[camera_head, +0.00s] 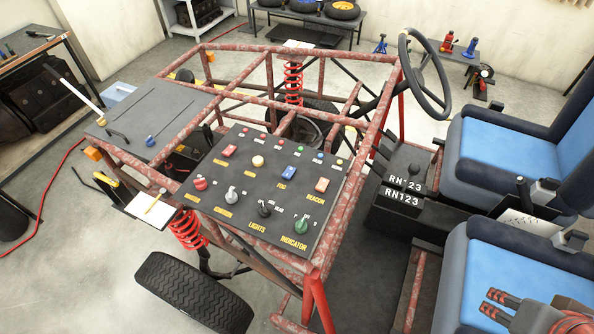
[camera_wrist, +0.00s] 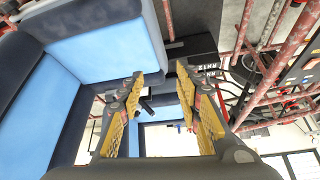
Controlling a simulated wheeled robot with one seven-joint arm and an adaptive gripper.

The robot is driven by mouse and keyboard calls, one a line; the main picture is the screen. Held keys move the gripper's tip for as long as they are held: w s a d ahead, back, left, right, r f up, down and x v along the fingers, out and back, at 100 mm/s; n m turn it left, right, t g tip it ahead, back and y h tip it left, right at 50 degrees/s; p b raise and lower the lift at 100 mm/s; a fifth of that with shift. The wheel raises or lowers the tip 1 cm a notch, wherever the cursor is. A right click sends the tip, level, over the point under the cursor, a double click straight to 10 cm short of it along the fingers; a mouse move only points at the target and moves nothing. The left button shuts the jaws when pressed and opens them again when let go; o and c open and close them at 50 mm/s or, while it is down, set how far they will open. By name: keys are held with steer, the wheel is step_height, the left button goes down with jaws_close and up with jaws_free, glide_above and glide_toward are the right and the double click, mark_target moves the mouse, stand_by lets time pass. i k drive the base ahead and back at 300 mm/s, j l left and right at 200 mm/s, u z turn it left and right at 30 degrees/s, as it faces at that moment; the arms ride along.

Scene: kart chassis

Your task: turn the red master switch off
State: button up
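The red master switch (camera_head: 199,184) is a round red knob at the left end of the front row on the black control panel (camera_head: 262,196) in the head view. The yellow label beneath it is too small to read clearly. Its exact turn position cannot be made out. My gripper (camera_wrist: 160,74) is open and empty in the wrist view, with yellow-padded fingers apart. In the head view, red-and-black fingers that appear to be mine show at the lower right over the blue seat, far from the panel. The master switch is not identifiable in the wrist view.
Grey, black and green knobs (camera_head: 302,226) share the front row; coloured rocker switches stand behind. Red frame tubes (camera_head: 336,215) surround the panel. The steering wheel (camera_head: 425,74), blue seats (camera_head: 500,158) and a black console (camera_head: 395,213) lie to the right. A clipboard (camera_head: 151,208) is left of the panel.

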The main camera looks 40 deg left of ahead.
mark_target(200, 184)
steer(key=u, duration=1.95)
